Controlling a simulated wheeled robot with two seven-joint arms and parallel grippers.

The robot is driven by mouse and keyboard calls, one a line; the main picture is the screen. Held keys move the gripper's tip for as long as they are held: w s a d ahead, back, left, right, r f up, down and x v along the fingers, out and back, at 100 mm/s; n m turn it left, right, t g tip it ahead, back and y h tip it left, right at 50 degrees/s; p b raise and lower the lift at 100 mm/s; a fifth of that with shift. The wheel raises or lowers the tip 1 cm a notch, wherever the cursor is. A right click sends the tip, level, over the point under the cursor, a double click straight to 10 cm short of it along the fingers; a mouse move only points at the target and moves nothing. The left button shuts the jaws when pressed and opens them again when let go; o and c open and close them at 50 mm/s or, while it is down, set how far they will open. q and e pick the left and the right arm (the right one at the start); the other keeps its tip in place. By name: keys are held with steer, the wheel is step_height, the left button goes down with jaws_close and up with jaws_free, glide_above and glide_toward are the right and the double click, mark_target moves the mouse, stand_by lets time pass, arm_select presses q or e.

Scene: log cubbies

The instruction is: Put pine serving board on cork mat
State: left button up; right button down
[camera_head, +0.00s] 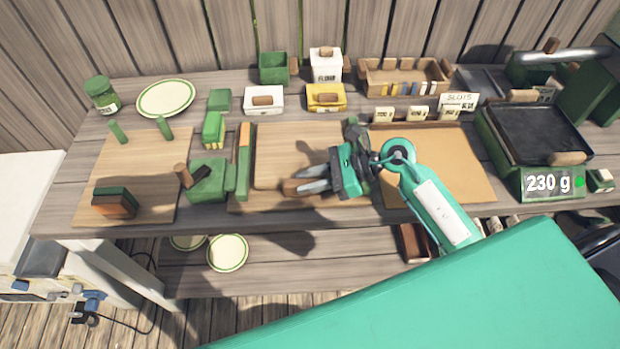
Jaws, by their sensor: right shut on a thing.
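The pine serving board (285,150) is a pale wooden board lying near the middle of the bench, over a larger wooden board (262,204). My right gripper (298,187) is at its near edge, shut on what looks like a brown handle (289,188). The fingers and wrist cover part of the near right side, so I cannot tell whether the board is lifted. The cork mat (450,165) is the flat tan sheet to the right; my right arm crosses its left part. The visible part of the mat is bare. My left gripper is not in view.
A green scale (535,140) reading 230 g stands right of the mat. Small label blocks (418,113) and a wooden caddy (405,75) are behind it. Green blocks (208,180) stand left of the pine board. A plate (166,98) is at the back left.

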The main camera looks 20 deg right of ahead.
steer(key=c, duration=1.6)
jaws_free()
steer(key=shift+f, duration=0.1)
steer(key=o, duration=0.4)
steer(key=shift+c, duration=0.2)
